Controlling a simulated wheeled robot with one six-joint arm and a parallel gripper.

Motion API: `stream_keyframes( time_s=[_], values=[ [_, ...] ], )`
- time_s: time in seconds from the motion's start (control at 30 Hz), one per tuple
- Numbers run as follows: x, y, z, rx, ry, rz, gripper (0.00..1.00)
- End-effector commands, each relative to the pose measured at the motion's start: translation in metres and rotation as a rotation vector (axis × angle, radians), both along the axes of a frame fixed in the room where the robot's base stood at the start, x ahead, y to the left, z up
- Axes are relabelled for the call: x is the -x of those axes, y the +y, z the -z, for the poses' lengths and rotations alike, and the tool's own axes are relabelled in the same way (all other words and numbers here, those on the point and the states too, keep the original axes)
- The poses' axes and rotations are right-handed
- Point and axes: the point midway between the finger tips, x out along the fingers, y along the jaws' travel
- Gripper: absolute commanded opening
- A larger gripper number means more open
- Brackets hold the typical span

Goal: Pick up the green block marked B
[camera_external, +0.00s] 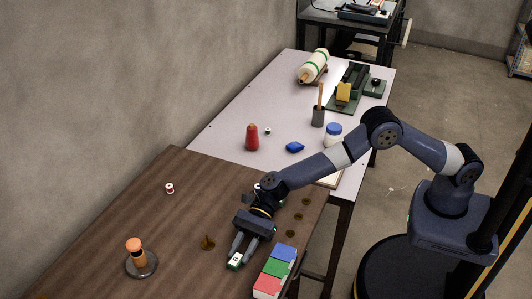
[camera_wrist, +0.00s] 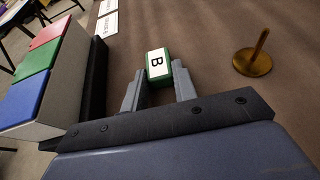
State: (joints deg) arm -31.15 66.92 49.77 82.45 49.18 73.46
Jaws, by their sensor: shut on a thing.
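The green block marked B (camera_wrist: 158,65) has a white top face with a black letter B and green sides. In the wrist view it sits between the two fingers of my gripper (camera_wrist: 158,84), which is shut on it. In the external view the block (camera_external: 235,261) is small and pale between the fingertips of my gripper (camera_external: 237,255), low over the brown table. I cannot tell whether it touches the tabletop.
A box with red, green and blue top panels (camera_external: 275,268) stands right of my gripper; it also shows in the wrist view (camera_wrist: 25,97). A brass peg on a round base (camera_external: 207,243) is left of it.

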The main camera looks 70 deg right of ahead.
Motion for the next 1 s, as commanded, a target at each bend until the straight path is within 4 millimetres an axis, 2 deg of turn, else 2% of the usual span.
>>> stream_keyframes(
  time_s=[0.03, 0.17, 0.37, 0.47, 0.8, 1.0],
  values=[
    [0.000, 0.000, 0.000, 0.000, 0.000, 0.000, 0.15],
    [0.000, 0.000, 0.000, 0.000, 0.000, 0.000, 0.05],
    [0.000, 0.000, -0.001, 0.000, 0.000, 0.000, 0.05],
    [0.000, 0.000, -0.007, -0.001, -0.001, 0.000, 0.05],
    [-0.001, 0.000, -0.072, -0.002, -0.005, 0.000, 0.05],
    [0.000, 0.000, -0.096, -0.001, -0.001, 0.000, 0.05]
  ],
)
